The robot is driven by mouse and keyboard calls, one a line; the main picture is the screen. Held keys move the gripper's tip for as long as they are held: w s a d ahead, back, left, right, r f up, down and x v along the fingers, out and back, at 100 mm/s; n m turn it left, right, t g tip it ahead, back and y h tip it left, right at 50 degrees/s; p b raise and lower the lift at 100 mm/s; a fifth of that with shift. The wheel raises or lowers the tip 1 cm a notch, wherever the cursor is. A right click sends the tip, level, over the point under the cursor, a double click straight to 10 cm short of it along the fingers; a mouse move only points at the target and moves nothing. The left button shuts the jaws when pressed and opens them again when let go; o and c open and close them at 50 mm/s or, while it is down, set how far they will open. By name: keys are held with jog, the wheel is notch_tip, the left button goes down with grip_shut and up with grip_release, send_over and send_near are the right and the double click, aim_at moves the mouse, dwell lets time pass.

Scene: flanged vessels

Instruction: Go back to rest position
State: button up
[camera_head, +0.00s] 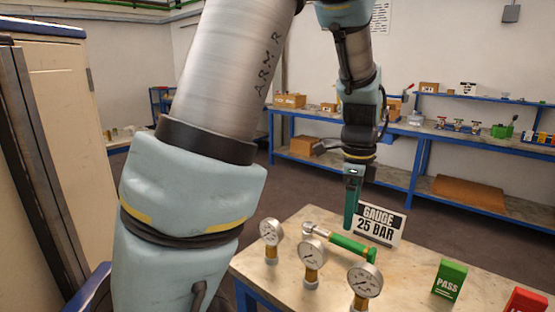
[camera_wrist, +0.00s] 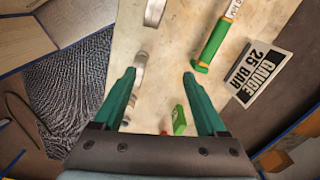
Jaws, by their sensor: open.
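My gripper (camera_head: 351,212) hangs with its green fingers pointing down above the worktable (camera_head: 290,290), behind the gauges and left of the sign. In the wrist view its two fingers (camera_wrist: 160,77) are spread, with nothing held between them. Three round dial gauges stand on the table: a left one (camera_head: 271,232), a middle one (camera_head: 312,254) and a right one (camera_head: 365,281). A green-handled tool (camera_head: 350,245) lies behind them. It also shows in the wrist view (camera_wrist: 213,45), beyond the right fingertip.
A "GAUGE 25 BAR" sign (camera_head: 380,225) stands near my gripper. A green PASS block (camera_head: 450,280) and a red block (camera_head: 526,301) stand at the right. Blue-framed shelving (camera_head: 470,140) lines the back wall. A pale cabinet (camera_head: 70,110) is at the left.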

jog(key=s+a+f+n+b, duration=0.1)
jog(key=a+f+n+b, duration=0.2)
jog(key=a+n, duration=0.4)
jog(key=s+a+f+n+t+b, duration=0.1)
jog(key=a+f+n+b, duration=0.1)
jog(key=a+f+n, duration=0.2)
jog(key=s+a+f+n+b, duration=0.1)
jog(key=a+f+n+b, duration=0.2)
jog(key=a+n, duration=0.8)
jog(key=shift+s+a+f+b, duration=0.3)
jog(key=shift+s+a+f, duration=0.05)
jog(key=shift+a+f, duration=0.25)
dwell(0.4)
